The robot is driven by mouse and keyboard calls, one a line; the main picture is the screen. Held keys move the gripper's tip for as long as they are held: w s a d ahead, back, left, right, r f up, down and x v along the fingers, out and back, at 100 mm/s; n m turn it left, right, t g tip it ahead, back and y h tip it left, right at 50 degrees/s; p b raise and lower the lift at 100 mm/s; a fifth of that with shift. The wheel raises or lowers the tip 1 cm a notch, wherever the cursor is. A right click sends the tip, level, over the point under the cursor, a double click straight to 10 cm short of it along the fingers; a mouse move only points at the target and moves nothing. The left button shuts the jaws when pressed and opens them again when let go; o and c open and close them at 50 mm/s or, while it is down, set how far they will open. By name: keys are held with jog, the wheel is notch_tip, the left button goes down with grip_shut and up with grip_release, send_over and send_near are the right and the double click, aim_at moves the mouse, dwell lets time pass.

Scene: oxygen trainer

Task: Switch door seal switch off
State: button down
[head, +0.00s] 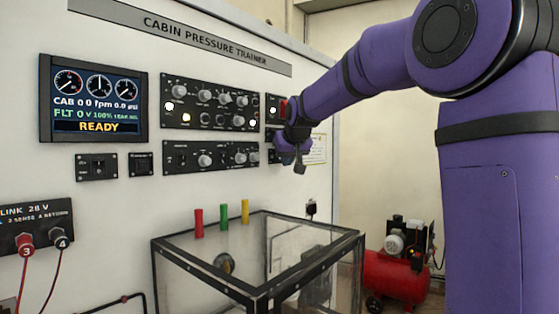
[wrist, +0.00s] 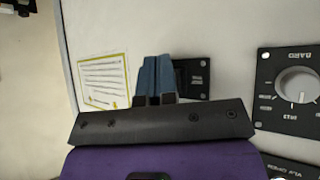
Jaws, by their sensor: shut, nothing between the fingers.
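My gripper (head: 292,150) is at the right end of the white trainer panel, below a small black plate with a red part (head: 281,106). In the wrist view my gripper (wrist: 157,80) is shut, its two blue-grey fingers together with nothing between them. The fingertips are in front of or against the left part of a small black switch plate (wrist: 198,80); I cannot tell whether they touch it. The fingers hide part of that plate, including any lever. Its label is too small to read, so I cannot confirm that it is the door seal switch or see its position.
A white notice (wrist: 104,78) is beside the plate, and a large knob panel (wrist: 285,85) is on the other side. The display (head: 98,98) reads READY. Below stands a clear box with a black frame (head: 255,300). A red compressor (head: 395,272) is on the floor.

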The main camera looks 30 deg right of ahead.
jog(key=shift+w, duration=0.2)
jog(key=shift+s, duration=0.15)
dwell(0.4)
jog(key=shift+s+d, duration=0.15)
jog(key=shift+s, duration=0.35)
jog(key=shift+s+r, duration=0.1)
jog(key=s, duration=0.1)
jog(key=s+d, duration=0.1)
jog(key=s, duration=0.2)
jog(key=shift+s+d+r, duration=0.25)
jog(key=shift+d, duration=0.15)
dwell(0.4)
